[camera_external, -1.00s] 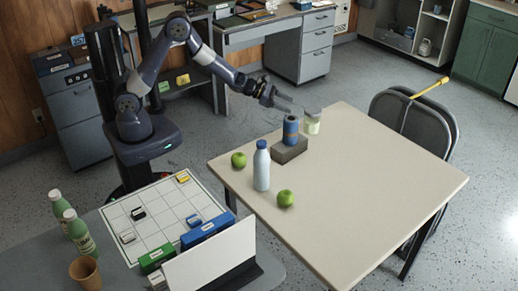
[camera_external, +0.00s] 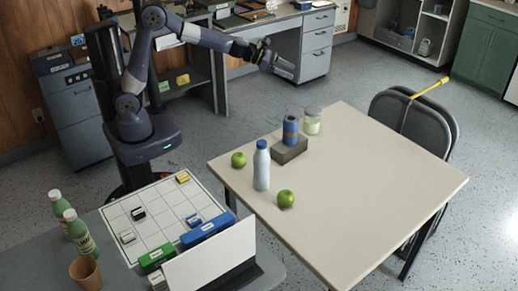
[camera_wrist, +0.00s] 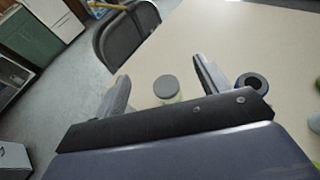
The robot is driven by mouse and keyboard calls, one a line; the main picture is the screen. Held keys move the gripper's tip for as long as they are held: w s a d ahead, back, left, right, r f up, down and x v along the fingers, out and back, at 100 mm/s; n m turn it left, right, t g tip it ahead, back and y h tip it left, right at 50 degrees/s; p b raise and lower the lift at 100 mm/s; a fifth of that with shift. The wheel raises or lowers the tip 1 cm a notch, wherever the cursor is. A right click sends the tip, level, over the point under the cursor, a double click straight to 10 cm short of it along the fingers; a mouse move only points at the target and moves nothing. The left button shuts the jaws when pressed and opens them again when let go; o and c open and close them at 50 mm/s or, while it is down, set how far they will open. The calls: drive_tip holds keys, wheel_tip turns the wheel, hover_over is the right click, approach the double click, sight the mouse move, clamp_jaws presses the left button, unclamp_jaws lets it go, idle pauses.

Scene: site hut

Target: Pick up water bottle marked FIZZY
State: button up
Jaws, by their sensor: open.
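A pale bottle with a blue cap (camera_external: 261,170) stands upright on the cream table, near its left edge. No marking on it can be read from here, so I cannot tell whether it says FIZZY. Two green bottles with white caps (camera_external: 80,232) stand on the grey table at lower left; their labels are too small to read. My gripper (camera_external: 288,70) is open and empty, raised above and beyond the table's far left corner, well away from the bottles. In the wrist view my open fingers (camera_wrist: 161,68) frame a grey-lidded jar below them.
Green apples (camera_external: 238,159) (camera_external: 286,198) flank the pale bottle. A folding chair (camera_external: 425,125) stands at the far right. The table's right half is clear.

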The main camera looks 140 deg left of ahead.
drive_tip(key=w+r+n+g+y+p, duration=0.1)
drive_tip(key=w+r+n+y+p, duration=0.15)
drive_tip(key=w+r+n, duration=0.65)
drive_tip(key=n+g+h+p, duration=0.5)
drive_tip(key=n+h, duration=0.5)
drive_tip(key=n, duration=1.3)
approach(264, 153)
drive_tip(key=f, duration=0.1)
drive_tip(key=a+f+p, duration=0.1)
drive_tip(key=f, duration=0.2)
drive_tip(key=shift+w+a+f, duration=0.1)
drive_tip(key=shift+w+a, duration=0.05)
drive_tip(key=shift+a, duration=0.2)
drive_tip(key=shift+t, duration=0.3)
drive_tip(key=shift+p+x, duration=1)
drive_tip(key=shift+x, duration=2.2)
drive_tip(key=shift+d, duration=0.15)
drive_tip(key=shift+c, duration=0.4)
